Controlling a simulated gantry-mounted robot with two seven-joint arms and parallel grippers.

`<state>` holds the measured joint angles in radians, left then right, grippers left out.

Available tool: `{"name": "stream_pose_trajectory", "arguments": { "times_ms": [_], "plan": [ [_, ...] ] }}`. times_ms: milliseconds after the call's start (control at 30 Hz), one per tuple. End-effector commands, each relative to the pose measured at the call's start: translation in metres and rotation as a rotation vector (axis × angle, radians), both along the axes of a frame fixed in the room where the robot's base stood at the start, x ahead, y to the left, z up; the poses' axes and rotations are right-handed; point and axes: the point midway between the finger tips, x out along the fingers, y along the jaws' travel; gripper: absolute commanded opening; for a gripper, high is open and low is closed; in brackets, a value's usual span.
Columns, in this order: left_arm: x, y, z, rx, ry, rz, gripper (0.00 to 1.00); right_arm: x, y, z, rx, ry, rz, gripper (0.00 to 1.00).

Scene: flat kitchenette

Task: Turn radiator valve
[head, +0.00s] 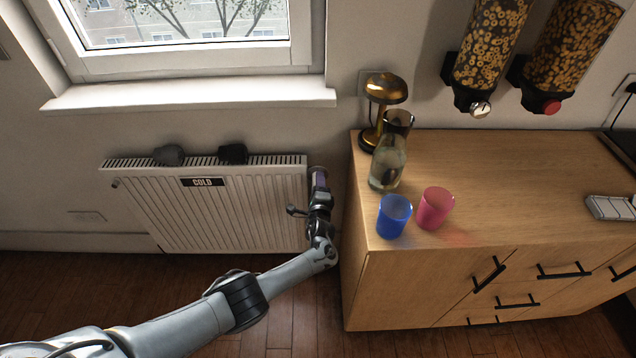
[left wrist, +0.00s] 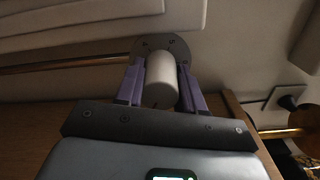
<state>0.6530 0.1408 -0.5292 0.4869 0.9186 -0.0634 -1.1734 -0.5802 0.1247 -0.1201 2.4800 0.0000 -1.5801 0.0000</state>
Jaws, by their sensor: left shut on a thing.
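The white radiator (head: 225,215) hangs on the wall under the window, with a dark label reading "COLD" (head: 202,182) on its front. The radiator valve (left wrist: 160,80) is a pale cylinder with a round grey disc behind it, seen in the left wrist view. My left gripper (left wrist: 161,85) has its purple fingers on both sides of the valve and is shut on it. In the head view my left gripper (head: 319,180) is at the radiator's upper right end, and it hides most of the valve. My right gripper is not in view.
A wooden cabinet (head: 470,285) stands close to the right of my left gripper. On it are a glass carafe (head: 388,165), a blue cup (head: 393,216), a pink cup (head: 435,208) and a brass lamp (head: 385,88). Two dark bundles (head: 169,155) lie on the radiator top.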

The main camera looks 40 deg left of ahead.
Motion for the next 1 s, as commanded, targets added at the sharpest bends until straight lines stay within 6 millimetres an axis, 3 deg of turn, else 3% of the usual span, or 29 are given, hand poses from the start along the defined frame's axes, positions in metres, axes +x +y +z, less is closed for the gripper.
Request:
{"name": "stream_pose_trajectory", "arguments": {
  "times_ms": [1000],
  "plan": [
    [-0.0008,0.0005,-0.0029,0.746,0.618,0.0,0.07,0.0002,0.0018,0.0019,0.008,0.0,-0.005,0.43]
  ]
}}
